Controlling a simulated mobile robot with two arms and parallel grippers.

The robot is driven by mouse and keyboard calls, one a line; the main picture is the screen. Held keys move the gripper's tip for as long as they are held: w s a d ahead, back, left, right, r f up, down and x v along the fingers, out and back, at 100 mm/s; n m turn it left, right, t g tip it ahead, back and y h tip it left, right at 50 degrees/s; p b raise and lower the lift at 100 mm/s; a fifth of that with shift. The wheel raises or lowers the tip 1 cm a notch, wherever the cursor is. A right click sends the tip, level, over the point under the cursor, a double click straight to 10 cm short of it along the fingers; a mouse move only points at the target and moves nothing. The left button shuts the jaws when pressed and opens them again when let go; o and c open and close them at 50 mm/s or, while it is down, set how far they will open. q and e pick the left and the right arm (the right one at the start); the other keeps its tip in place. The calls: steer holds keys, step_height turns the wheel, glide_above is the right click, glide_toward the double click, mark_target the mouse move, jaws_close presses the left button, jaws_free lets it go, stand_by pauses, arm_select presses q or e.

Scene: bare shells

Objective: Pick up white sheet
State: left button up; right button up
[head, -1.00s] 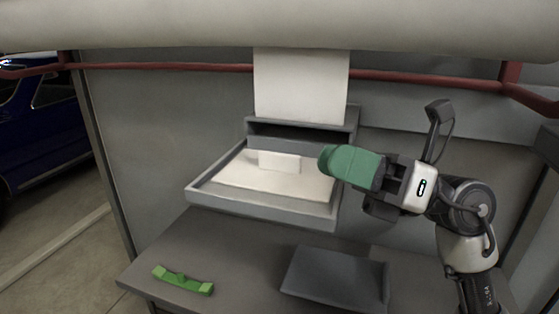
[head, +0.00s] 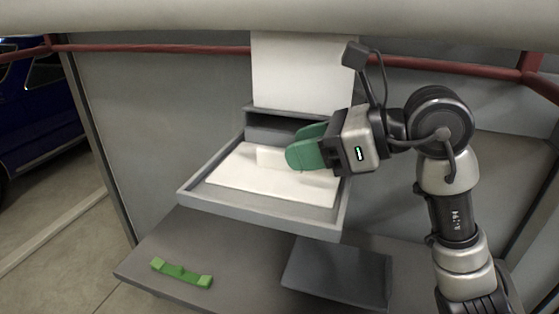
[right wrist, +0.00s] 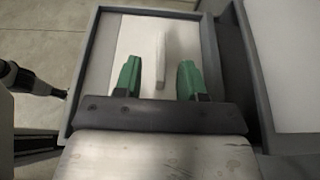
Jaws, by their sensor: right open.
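A white sheet (head: 240,185) lies flat in a grey tray (head: 262,208). A small thin white piece (head: 270,157) stands upright on it; I cannot tell whether it is part of the sheet. My right gripper (head: 306,150) has green fingers and is over the tray. In the right wrist view the fingers (right wrist: 157,82) are spread apart, and the thin white piece (right wrist: 161,60) shows between and beyond them, untouched. The fingers hide part of the sheet in the head view.
A grey housing (head: 270,130) stands behind the tray, with a tall white panel (head: 300,75) above it. A green handle-like piece (head: 182,273) and a dark flat plate (head: 335,275) lie on the grey table (head: 235,260). A red rail (head: 150,48) runs behind.

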mark_target(279, 151)
steer(key=p+x, duration=0.1)
steer(key=x, duration=0.2)
steer(key=shift+w+a+p, duration=0.1)
steer(key=shift+a+p, duration=0.2)
steer(key=shift+a, duration=0.1)
steer(key=shift+w+a+f, duration=0.1)
steer(key=shift+a+f, duration=0.05)
steer(key=shift+a, duration=0.2)
steer(key=shift+d, duration=0.1)
steer(key=shift+c, duration=0.3)
steer(key=shift+d, duration=0.1)
steer(key=shift+c, duration=1.1)
jaws_close()
